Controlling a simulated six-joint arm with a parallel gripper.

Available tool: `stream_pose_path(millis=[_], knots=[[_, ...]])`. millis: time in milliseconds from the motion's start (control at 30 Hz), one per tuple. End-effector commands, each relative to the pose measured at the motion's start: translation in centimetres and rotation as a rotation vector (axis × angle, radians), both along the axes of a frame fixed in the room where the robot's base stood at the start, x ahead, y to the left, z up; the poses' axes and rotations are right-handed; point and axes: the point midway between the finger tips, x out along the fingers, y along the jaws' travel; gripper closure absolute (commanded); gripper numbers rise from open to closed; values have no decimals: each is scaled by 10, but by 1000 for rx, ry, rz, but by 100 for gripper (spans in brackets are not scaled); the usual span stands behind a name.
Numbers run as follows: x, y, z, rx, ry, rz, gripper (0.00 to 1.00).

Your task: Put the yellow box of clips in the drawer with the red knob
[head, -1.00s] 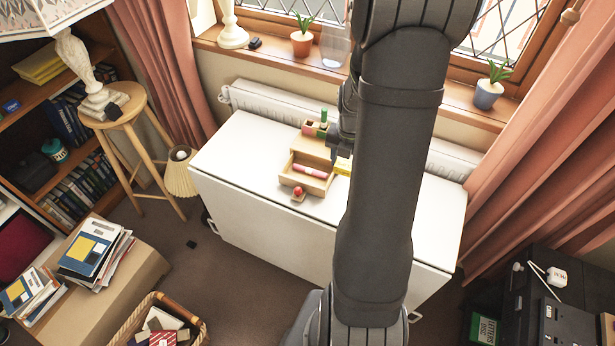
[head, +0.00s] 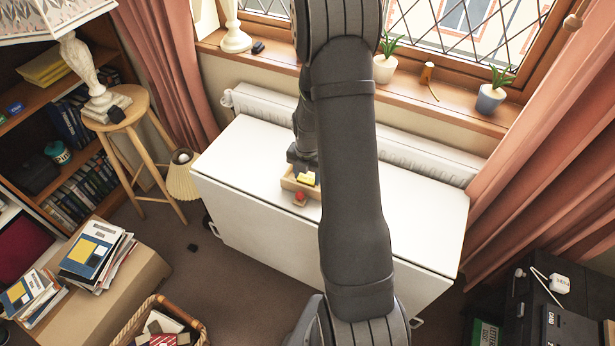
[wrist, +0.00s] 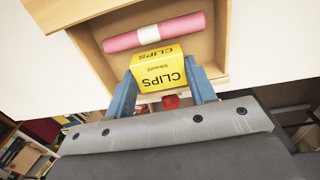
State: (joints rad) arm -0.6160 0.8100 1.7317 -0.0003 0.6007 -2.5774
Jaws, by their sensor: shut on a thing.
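The yellow box of clips (wrist: 159,69) is held between the two blue fingers of my gripper (wrist: 163,88) in the wrist view. The box also shows in the head view (head: 306,179), over the open drawer. The wooden drawer (wrist: 90,58) is pulled out, and its red knob (wrist: 171,102) shows between my fingers; the knob is also in the head view (head: 299,197). A pink roll with a white band (wrist: 120,41) lies in the drawer beyond the box. I cannot tell whether the box touches the drawer floor.
The drawer stands on a white table (head: 245,165) with clear room to its left. My arm hides the table's middle and most of the drawer unit. A radiator (head: 270,113) and a window sill with potted plants (head: 490,98) are behind.

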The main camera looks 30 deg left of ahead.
Motion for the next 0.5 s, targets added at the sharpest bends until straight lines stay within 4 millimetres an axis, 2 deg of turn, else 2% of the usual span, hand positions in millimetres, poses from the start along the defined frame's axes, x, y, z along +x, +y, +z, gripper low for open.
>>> stream_pose_path(millis=[100,433,467,500], knots=[[0,0,-12,0,0,0,68],[0,0,-15,0,0,0,68],[0,0,-15,0,0,0,48],[0,0,-15,0,-1,0,40]])
